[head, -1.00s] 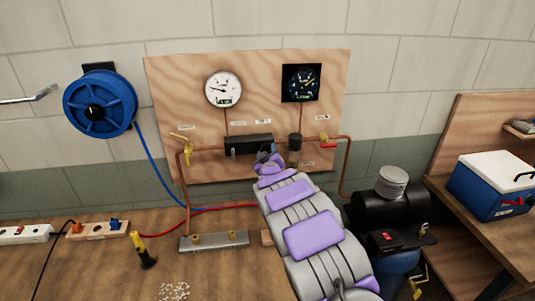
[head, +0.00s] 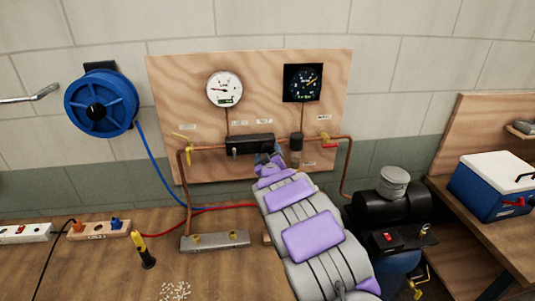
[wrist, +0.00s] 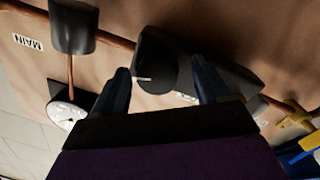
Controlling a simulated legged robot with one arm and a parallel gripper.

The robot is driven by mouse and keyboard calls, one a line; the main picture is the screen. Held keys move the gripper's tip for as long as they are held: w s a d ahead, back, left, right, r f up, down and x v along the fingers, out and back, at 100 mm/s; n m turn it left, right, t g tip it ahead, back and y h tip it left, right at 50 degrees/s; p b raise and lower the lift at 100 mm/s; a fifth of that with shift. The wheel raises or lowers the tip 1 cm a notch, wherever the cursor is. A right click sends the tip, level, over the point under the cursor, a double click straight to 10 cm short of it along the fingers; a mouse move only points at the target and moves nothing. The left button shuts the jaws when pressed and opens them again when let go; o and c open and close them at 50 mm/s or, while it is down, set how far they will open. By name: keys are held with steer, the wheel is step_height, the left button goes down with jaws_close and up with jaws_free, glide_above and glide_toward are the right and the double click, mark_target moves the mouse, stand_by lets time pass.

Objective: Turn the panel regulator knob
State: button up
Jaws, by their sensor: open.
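The regulator is a black block (head: 249,144) on the pipework of the wooden panel. In the wrist view its dark round knob (wrist: 156,62) shows a short white pointer line. My gripper (wrist: 163,82) is open, with one dark finger on each side of the knob's lower part. I cannot tell whether either finger touches it. In the head view my gripper (head: 268,162) is small, just below the right part of the block, and the knob cannot be made out there.
A white gauge (head: 225,89) and a dark gauge (head: 302,82) sit above. A black cylinder (head: 296,146) stands close right of the block. A compressor (head: 391,204) is right of my arm.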

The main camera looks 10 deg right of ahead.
steer(key=s+a, duration=0.1)
steer(key=s, duration=1.5)
steer(key=shift+s+a+r+p, duration=0.25)
steer(key=shift+p, duration=0.15)
steer(key=shift+d, duration=0.1)
